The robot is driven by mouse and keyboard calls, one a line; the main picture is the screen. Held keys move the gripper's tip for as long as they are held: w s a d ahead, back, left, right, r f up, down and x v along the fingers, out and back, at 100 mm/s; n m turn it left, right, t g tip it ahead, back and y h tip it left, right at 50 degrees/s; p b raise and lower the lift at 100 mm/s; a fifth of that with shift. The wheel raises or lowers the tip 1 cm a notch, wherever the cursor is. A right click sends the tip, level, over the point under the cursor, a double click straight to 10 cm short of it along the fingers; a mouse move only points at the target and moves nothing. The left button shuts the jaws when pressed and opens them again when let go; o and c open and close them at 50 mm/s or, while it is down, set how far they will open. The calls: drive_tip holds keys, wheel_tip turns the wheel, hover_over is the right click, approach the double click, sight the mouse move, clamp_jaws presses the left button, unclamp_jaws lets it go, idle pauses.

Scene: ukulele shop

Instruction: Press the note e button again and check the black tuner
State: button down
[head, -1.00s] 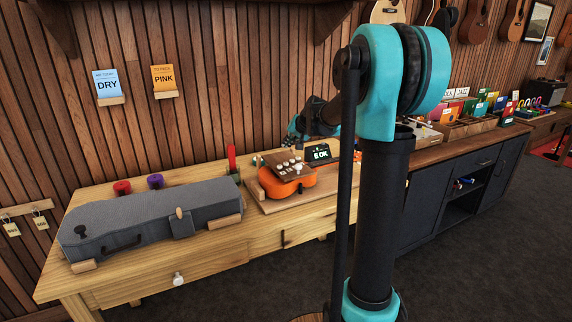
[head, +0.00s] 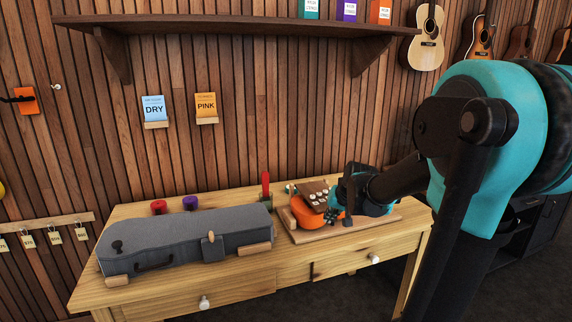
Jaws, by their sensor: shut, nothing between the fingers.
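The brown button panel (head: 314,192) with several pale round buttons sits tilted over the orange ukulele body (head: 303,214) on the workbench. The button labels are too small to read, so I cannot tell which is note e. My gripper (head: 333,214) is shut and empty, low at the right edge of the ukulele, close beside the panel. I cannot tell whether it touches anything. The black tuner and its screen are hidden behind my arm.
A grey instrument case (head: 185,241) fills the left of the wooden workbench (head: 130,290). Red (head: 159,207) and purple (head: 190,203) round items stand behind it. A red upright tool (head: 265,186) stands left of the panel. A shelf (head: 235,28) hangs above.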

drive_tip(key=s+d+f+n+g+h, duration=0.1)
drive_tip(key=s+f, duration=0.5)
drive_tip(key=s, duration=0.5)
drive_tip(key=s+d+f+n+g+h, duration=0.1)
drive_tip(key=s+f, duration=0.5)
drive_tip(key=s, duration=0.6)
drive_tip(key=shift+d, duration=0.65)
drive_tip(key=shift+r, duration=0.1)
